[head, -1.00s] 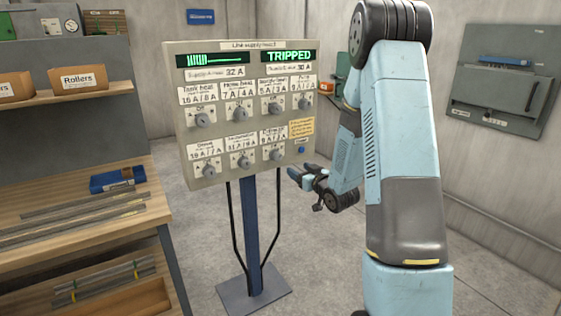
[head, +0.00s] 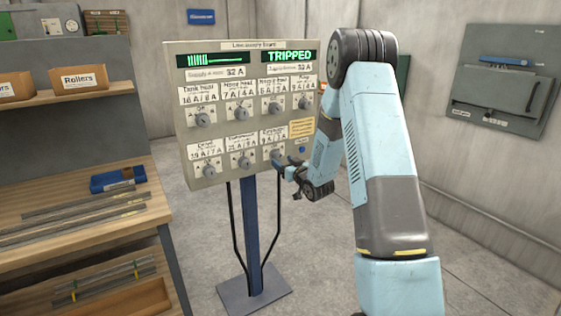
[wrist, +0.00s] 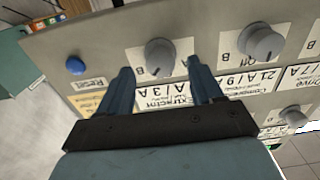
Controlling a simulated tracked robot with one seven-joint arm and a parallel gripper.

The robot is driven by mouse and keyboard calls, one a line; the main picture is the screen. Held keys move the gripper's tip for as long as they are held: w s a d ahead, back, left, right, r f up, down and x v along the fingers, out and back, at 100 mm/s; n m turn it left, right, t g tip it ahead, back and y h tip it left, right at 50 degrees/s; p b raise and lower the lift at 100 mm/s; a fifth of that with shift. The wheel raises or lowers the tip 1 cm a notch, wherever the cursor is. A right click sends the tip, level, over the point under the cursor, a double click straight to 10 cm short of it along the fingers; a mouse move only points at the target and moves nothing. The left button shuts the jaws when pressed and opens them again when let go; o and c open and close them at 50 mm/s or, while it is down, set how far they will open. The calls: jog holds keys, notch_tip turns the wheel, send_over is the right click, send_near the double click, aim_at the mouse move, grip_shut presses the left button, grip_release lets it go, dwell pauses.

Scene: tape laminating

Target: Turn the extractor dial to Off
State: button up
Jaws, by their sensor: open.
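The extractor dial (wrist: 160,55) is a grey round knob on a white plate. It sits beside its "Extractor" label (wrist: 172,95) in the wrist view, where the panel appears upside down. In the head view it is the rightmost dial (head: 276,156) of the lower row. My gripper (wrist: 160,70) is open, its two blue fingers on either side of the dial and just short of it or alongside it; contact cannot be told. In the head view my gripper (head: 285,166) is at the panel's lower right. The dial's pointer setting is unclear.
The supply board (head: 228,180) reads "TRIPPED" and carries several other dials. The compressor dial (wrist: 262,42) is close beside the right finger in the wrist view. A blue reset button (wrist: 75,65) is at the left there. A workbench (head: 90,215) stands left of the board.

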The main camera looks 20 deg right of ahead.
aim_at(277, 155)
jog(key=shift+x, duration=1.4)
jog(key=shift+c, duration=0.4)
jog(key=c, duration=1)
